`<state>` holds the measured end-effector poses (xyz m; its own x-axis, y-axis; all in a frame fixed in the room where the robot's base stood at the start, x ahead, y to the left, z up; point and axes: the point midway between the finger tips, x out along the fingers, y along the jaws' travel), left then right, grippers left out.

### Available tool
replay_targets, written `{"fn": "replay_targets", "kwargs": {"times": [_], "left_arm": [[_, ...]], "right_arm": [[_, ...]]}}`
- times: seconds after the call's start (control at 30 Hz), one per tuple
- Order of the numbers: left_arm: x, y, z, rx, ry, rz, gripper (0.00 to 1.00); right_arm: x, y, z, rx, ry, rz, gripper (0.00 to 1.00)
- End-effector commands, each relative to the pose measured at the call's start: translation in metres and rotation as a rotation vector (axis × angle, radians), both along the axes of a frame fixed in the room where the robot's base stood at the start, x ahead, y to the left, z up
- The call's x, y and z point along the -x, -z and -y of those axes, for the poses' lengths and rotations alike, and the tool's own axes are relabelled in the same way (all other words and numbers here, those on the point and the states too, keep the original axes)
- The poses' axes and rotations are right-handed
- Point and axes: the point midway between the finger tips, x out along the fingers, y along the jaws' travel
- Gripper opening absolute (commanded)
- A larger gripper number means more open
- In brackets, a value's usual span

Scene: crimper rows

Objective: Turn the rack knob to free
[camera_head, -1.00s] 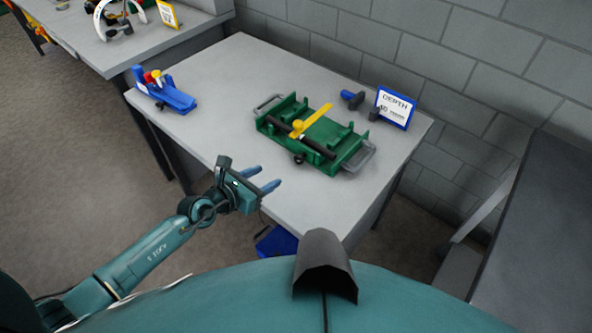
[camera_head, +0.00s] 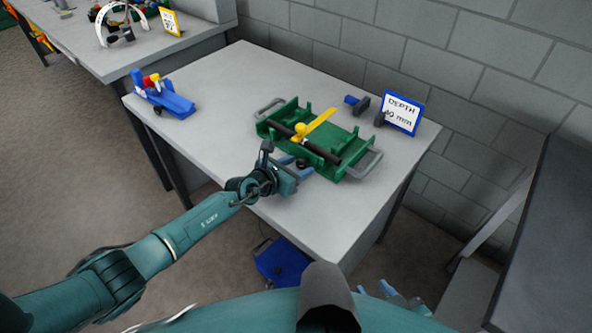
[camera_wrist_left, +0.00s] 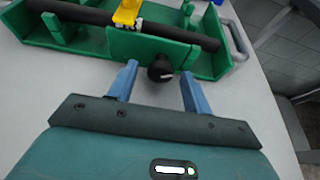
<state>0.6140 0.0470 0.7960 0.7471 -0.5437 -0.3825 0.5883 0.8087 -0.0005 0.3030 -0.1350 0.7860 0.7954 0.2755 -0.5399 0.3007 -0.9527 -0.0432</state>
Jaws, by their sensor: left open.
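The green rack (camera_head: 345,167) lies on the grey table, with a black rod across it and a yellow lever (camera_head: 318,124) on the rod. Its round black knob (camera_wrist_left: 160,68) sticks out of the rack's front wall and bears a pale mark. My left gripper (camera_head: 297,168) is open in front of the rack. In the left wrist view its two blue fingertips stand on either side of the knob, with gaps showing. Nothing is held. My right gripper (camera_head: 378,290) shows only partly at the bottom of the head view; its jaw opening is unclear.
A sign (camera_head: 402,112) reading DEPTH and what looks like 40 mm stands behind the rack, beside a blue-handled tool (camera_head: 357,104). A blue fixture (camera_head: 165,97) sits at the table's left. A blue box (camera_head: 281,262) is on the floor. The table's middle left is clear.

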Motion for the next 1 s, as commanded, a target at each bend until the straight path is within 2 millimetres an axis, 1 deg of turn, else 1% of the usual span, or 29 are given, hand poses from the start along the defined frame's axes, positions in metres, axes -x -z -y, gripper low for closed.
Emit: {"fn": "replay_targets", "kwargs": {"times": [0.2,0.23,0.73,0.87,1.0], "left_arm": [[0.0,0.0,0.0,0.0,0.0,0.0,0.5],[0.0,0.0,0.0,0.0,0.0,0.0,0.48],[0.0,0.0,0.0,0.0,0.0,0.0,0.07],[0.0,0.002,-0.001,0.009,-0.001,-0.007,0.06],[-0.001,0.006,-0.002,0.083,-0.002,-0.061,0.06]], "right_arm": [[-0.001,-0.004,0.0,-0.003,0.0,0.007,0.36],[-0.001,-0.004,0.0,-0.002,0.0,0.008,0.36],[-0.004,-0.002,0.001,0.001,0.0,0.008,0.36],[-0.003,0.002,0.001,0.002,0.001,0.006,0.36],[-0.004,0.014,0.0,0.0,-0.003,0.014,0.36]]}}
